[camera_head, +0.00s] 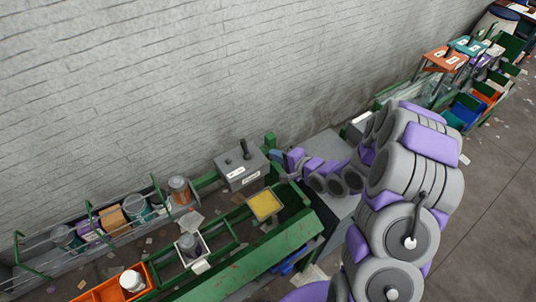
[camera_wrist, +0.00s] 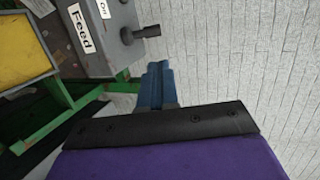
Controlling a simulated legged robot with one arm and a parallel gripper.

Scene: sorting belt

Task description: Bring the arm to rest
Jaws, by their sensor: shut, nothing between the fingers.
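My arm, grey with purple parts, reaches in from the lower right in the head view. My gripper (camera_head: 280,158) is at its end, just right of a grey control box (camera_head: 242,166) with a dark lever. In the wrist view my gripper (camera_wrist: 157,72) shows blue fingers shut together with nothing held. The control box (camera_wrist: 95,40) is at the upper left there, with labels reading "Feed" and "Off" and a dark knob. My gripper appears apart from the box.
A yellow plate (camera_head: 264,205) lies by the green belt frame (camera_head: 255,262). Several cans stand in a railed rack (camera_head: 75,250) at left. An orange tray (camera_head: 100,292) is at the lower left. A brick wall (camera_head: 200,80) stands behind. Coloured bins (camera_head: 485,92) are at the upper right.

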